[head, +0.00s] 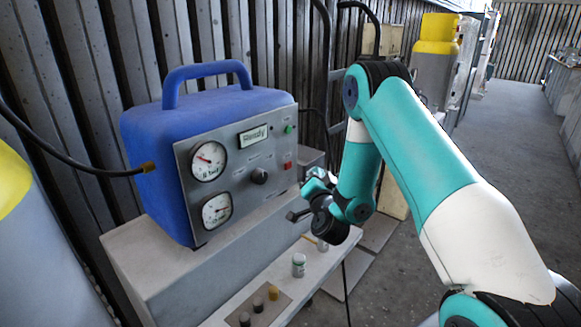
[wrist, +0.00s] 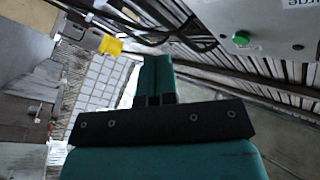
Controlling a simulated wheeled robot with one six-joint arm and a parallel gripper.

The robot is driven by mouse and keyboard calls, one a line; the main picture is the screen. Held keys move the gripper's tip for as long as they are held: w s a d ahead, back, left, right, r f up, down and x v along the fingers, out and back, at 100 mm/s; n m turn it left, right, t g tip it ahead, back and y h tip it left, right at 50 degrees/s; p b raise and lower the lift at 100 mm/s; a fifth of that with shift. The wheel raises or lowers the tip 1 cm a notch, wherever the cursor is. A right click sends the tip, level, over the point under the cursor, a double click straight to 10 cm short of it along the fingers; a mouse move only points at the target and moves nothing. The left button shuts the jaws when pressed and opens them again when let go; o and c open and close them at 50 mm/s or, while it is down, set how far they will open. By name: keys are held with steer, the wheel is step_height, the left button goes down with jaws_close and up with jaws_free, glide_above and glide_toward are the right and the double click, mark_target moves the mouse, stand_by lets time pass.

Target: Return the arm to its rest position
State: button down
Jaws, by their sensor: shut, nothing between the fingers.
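My teal and white arm (head: 415,150) reaches in from the right and bends down at the elbow. My gripper (head: 312,187) is in front of the lower right edge of the blue machine's grey panel (head: 240,165), apart from it as far as I can tell. In the wrist view the two teal fingers (wrist: 153,80) lie together, shut and empty. The blue machine (head: 150,150) stands on a pale block. Its panel has two gauges, a black knob, a red button, a green button (head: 289,129) and a display reading "Ready". The green button also shows in the wrist view (wrist: 241,38).
A narrow pale shelf (head: 250,285) below holds a small white bottle (head: 298,265) and several small dark and yellowish pieces. A black hose (head: 75,155) enters the machine's left side. Yellow-topped cylinders (head: 437,35) stand behind my arm. The floor aisle at right is clear.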

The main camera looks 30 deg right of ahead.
steer(key=s+a+r+n+g+y, duration=0.1)
steer(key=a+r+n+g+y, duration=0.15)
steer(key=a+n+y, duration=0.3)
steer(key=s+a+r+n+g+y, duration=0.1)
steer(key=a+n+g+y, duration=0.25)
steer(key=a, duration=0.35)
steer(key=s+r+n+g, duration=0.3)
steer(key=s+g, duration=0.6)
steer(key=s, duration=1.2)
steer(key=s+a+r+n+g+y+p, duration=0.1)
steer(key=s+a+r+n, duration=0.2)
steer(key=s+a+r, duration=0.2)
steer(key=s+a+r+n+g+y+p, duration=0.1)
steer(key=s+a+r+n, duration=0.3)
steer(key=a, duration=0.5)
steer(key=shift+s+a+r+n+g+y+p, duration=0.3)
steer(key=shift+s+r+g+y+p, duration=0.15)
steer(key=shift+y+p, duration=0.2)
